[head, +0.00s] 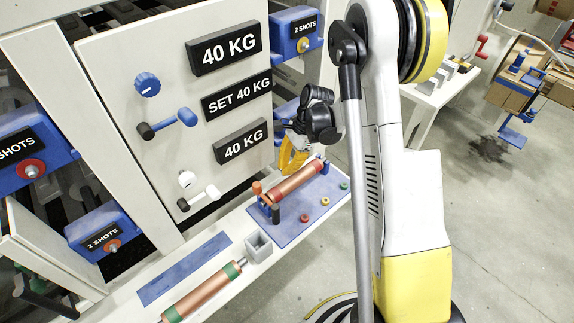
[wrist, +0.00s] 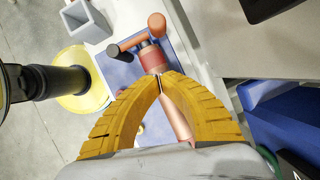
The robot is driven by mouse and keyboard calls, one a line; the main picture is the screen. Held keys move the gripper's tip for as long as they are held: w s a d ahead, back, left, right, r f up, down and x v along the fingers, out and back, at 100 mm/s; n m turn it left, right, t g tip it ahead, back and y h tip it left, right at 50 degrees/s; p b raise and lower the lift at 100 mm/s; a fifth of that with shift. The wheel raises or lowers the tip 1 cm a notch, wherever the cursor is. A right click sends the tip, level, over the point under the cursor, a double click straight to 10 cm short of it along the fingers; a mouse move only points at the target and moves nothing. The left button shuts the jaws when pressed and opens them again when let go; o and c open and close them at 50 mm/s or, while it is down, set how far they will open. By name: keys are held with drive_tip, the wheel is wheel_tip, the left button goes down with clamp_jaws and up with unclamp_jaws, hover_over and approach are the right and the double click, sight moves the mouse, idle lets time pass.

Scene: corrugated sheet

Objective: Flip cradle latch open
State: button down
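A copper cylinder with red ends (head: 298,181) lies in a cradle on a blue base plate (head: 290,225). At the cradle's near left end stands an orange and dark latch (head: 262,196). In the wrist view the latch shows as an orange bar (wrist: 131,42) with a dark tip, beside an orange rounded post (wrist: 157,25). My gripper (wrist: 159,78) has yellow ribbed fingers with tips together above the copper cylinder (wrist: 178,120), apart from the latch bar. In the head view my gripper is behind the cradle, against the panel, its tips partly hidden.
A grey square open box (head: 259,247) stands left of the base plate. Another copper cylinder with green ends (head: 205,292) lies on the bench near it. A panel with knobs and levers (head: 160,100) rises behind.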

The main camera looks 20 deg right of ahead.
sight(278, 186)
drive_tip(key=b+x, duration=0.1)
drive_tip(key=x, duration=0.3)
drive_tip(key=shift+f, duration=0.15)
drive_tip(key=a+b, duration=0.1)
drive_tip(key=a, duration=0.2)
drive_tip(key=shift+s+a+f, duration=0.1)
drive_tip(key=shift+a+f, duration=0.05)
drive_tip(key=shift+a+b, duration=0.35)
drive_tip(key=shift+a, duration=0.1)
drive_tip(key=shift+a+b, duration=0.3)
drive_tip(key=shift+a, duration=0.75)
drive_tip(key=shift+d, duration=0.1)
